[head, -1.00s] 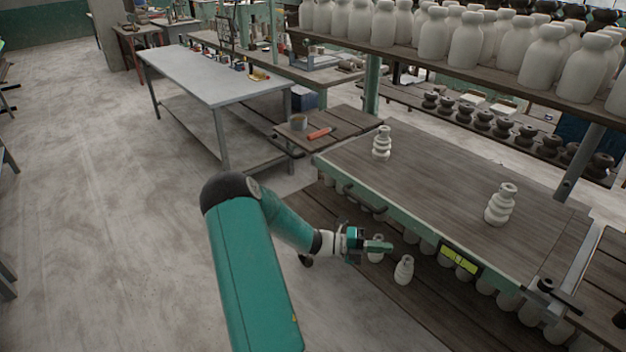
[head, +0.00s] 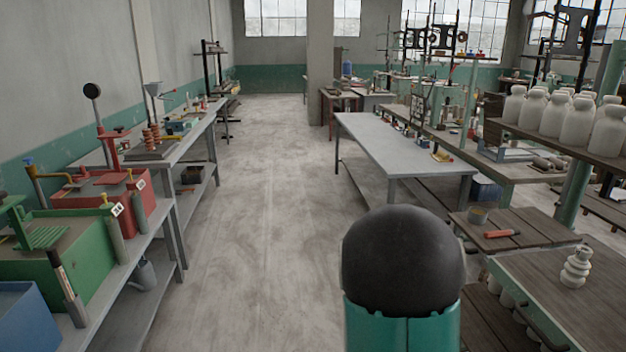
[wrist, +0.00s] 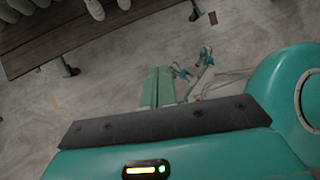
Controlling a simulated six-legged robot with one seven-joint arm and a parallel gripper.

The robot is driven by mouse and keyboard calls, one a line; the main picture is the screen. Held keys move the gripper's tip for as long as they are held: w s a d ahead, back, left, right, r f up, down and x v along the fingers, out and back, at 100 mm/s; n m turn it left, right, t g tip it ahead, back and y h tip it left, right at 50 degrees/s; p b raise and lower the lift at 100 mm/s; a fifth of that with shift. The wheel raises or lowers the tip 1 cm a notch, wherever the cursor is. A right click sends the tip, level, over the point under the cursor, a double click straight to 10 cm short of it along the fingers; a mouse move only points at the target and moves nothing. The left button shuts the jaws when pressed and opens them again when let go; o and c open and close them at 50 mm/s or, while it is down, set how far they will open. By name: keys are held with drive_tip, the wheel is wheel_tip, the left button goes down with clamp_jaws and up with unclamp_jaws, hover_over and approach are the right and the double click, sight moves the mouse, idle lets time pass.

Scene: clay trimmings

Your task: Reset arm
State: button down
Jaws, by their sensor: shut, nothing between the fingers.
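My gripper (wrist: 158,72) shows in the wrist view as two pale green fingers side by side, closed together with nothing between them. They are above bare concrete floor, beyond a dark strip on a teal housing. In the head view my arm is folded close to the camera, with a black rounded joint and a teal link at the lower middle. The gripper itself is hidden from the head view.
A grey table (head: 400,143) stands ahead. A dark wooden table with a white stacked vase (head: 576,268) is at right. A bench with red (head: 112,196) and green (head: 70,262) machines runs along the left. The floor aisle (head: 262,200) between is clear.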

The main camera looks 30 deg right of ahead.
drive_tip(key=w+a+r+m+t, duration=0.2)
drive_tip(key=a+r, duration=0.1)
drive_tip(key=a, duration=0.4)
drive_tip(key=w+a+r+m+t+y, duration=0.1)
drive_tip(key=w+a+r+m+t, duration=0.15)
drive_tip(key=a, duration=0.35)
drive_tip(key=w+a+r+m+t, duration=0.1)
drive_tip(key=w+a+r+t, duration=0.25)
drive_tip(key=a, duration=0.35)
drive_tip(key=s+a+r+m+t+y, duration=0.1)
drive_tip(key=s+a+r+m+t, duration=0.1)
drive_tip(key=a, duration=0.6)
drive_tip(key=s+a+r+m+t+y, duration=0.2)
drive_tip(key=a+r, duration=0.3)
drive_tip(key=a, duration=0.3)
drive_tip(key=shift+m+t, duration=0.3)
drive_tip(key=shift+m, duration=0.05)
drive_tip(key=shift+d, duration=0.1)
